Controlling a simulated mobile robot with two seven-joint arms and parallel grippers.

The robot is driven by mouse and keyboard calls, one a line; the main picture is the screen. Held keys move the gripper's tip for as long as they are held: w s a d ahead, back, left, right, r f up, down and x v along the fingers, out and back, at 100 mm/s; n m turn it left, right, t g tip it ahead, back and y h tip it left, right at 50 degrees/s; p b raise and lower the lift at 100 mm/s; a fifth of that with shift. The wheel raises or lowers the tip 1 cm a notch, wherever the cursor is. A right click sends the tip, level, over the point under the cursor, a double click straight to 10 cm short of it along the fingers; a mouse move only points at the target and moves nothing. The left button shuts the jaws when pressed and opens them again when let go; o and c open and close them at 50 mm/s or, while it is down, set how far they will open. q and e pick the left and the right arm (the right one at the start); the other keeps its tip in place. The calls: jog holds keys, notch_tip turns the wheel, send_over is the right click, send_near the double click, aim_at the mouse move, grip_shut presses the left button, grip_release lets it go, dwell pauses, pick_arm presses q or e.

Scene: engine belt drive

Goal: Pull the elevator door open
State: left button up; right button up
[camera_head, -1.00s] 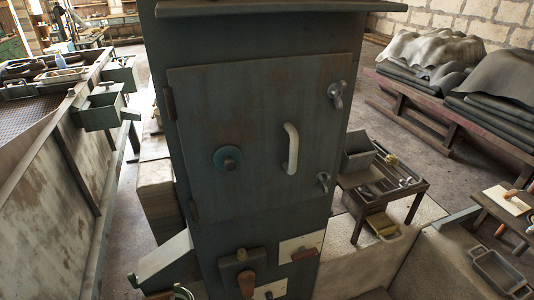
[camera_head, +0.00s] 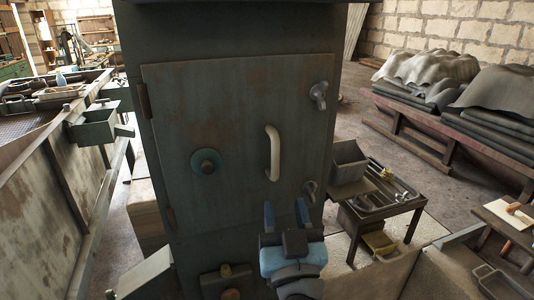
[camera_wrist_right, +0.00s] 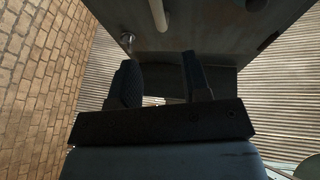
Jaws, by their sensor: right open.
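The elevator door (camera_head: 237,150) is a dark, worn metal panel, shut in its tall cabinet, with hinges on its left edge. A pale curved handle (camera_head: 272,153) stands upright right of its middle. Two metal latches sit along the right edge, an upper one (camera_head: 319,95) and a lower one (camera_head: 310,190). A round teal knob (camera_head: 206,162) is left of the middle. My right gripper (camera_head: 285,212) is open and empty, below the handle and apart from it. In the right wrist view the handle (camera_wrist_right: 158,14) shows at the top, beyond the open fingers (camera_wrist_right: 160,82). My left gripper is not in view.
A small table (camera_head: 397,208) with a grey bin (camera_head: 349,162) and tools stands right of the cabinet. Levers (camera_head: 228,280) sit on the cabinet below the door. A metal trough (camera_head: 50,205) runs along the left. Covered stacks (camera_head: 430,75) lie at the back right.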

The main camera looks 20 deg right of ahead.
aim_at(276, 157)
jog(key=p+x, duration=0.4)
jog(key=x, duration=0.7)
jog(key=shift+w+d, duration=0.1)
jog(key=shift+w, duration=0.1)
jog(key=shift+w+d+r+p, duration=0.1)
jog(key=shift+w+r+p, duration=0.1)
jog(key=shift+w+p, duration=0.35)
jog(key=shift+w, duration=0.1)
jog(key=shift+c, duration=0.4)
grip_shut()
